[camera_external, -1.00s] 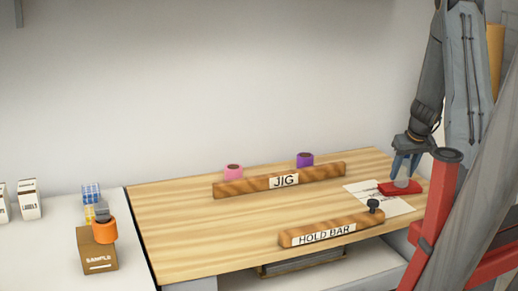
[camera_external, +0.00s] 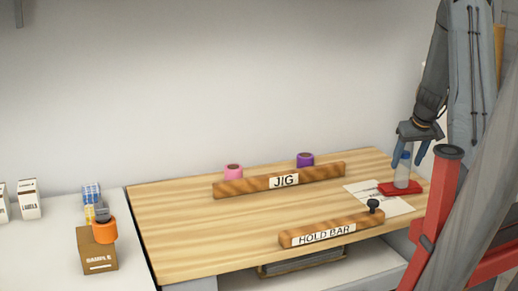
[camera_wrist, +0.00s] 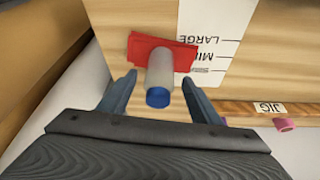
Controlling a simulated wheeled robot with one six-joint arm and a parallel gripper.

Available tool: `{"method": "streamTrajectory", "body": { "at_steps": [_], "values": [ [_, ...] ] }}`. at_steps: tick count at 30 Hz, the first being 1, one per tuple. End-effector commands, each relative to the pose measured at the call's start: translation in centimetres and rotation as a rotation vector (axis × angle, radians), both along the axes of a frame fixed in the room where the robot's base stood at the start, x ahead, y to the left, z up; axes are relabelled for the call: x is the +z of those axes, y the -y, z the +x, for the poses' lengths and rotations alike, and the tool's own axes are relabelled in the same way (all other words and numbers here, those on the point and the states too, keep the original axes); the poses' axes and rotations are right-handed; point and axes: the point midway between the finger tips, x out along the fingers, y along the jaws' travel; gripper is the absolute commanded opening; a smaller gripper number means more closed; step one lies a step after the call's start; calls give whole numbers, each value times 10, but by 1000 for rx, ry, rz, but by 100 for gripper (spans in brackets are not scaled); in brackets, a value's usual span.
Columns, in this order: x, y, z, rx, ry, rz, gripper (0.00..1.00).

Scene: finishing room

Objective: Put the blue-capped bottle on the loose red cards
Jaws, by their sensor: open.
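The blue-capped bottle (camera_external: 402,172) stands upright on the red cards (camera_external: 388,189) at the right end of the wooden bench. In the wrist view the bottle (camera_wrist: 160,75) has its blue cap toward me, and the red cards (camera_wrist: 140,50) lie under its far end. My gripper (camera_external: 411,163) is open above and around the upper part of the bottle. In the wrist view the fingers of my gripper (camera_wrist: 160,82) are spread wide, with a gap between each finger and the bottle.
A printed white sheet (camera_external: 363,191) lies partly under the cards. The HOLD BAR (camera_external: 290,238), with a black knob, and the JIG bar (camera_external: 235,188) lie on the bench. Pink (camera_external: 233,172) and purple (camera_external: 305,160) rolls stand behind the JIG bar. The bench middle is clear.

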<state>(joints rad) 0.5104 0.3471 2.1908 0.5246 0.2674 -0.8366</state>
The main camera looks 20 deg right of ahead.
Motion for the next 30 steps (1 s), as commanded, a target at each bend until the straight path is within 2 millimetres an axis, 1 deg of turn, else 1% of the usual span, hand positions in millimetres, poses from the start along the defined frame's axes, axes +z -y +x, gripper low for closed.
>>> {"method": "streamTrajectory", "body": {
  "at_steps": [1,3,9,14,17,20,21,23,24,26,27,30],
  "values": [
    [11,0,-3,0,5,-3,58],
    [23,-1,-8,1,4,-3,58],
    [48,-3,-19,1,2,-2,58],
    [59,-4,-24,1,0,0,58],
    [59,-15,-27,9,-9,7,58],
    [52,-51,-35,35,-46,27,58],
    [47,-72,-41,50,-70,36,58],
    [39,-106,-55,73,-111,50,58],
    [33,-129,-66,89,-141,56,58],
    [26,-159,-84,110,-186,60,58],
    [21,-176,-98,121,-214,60,58],
    [12,-208,-129,145,-274,51,58]
  ]
}}
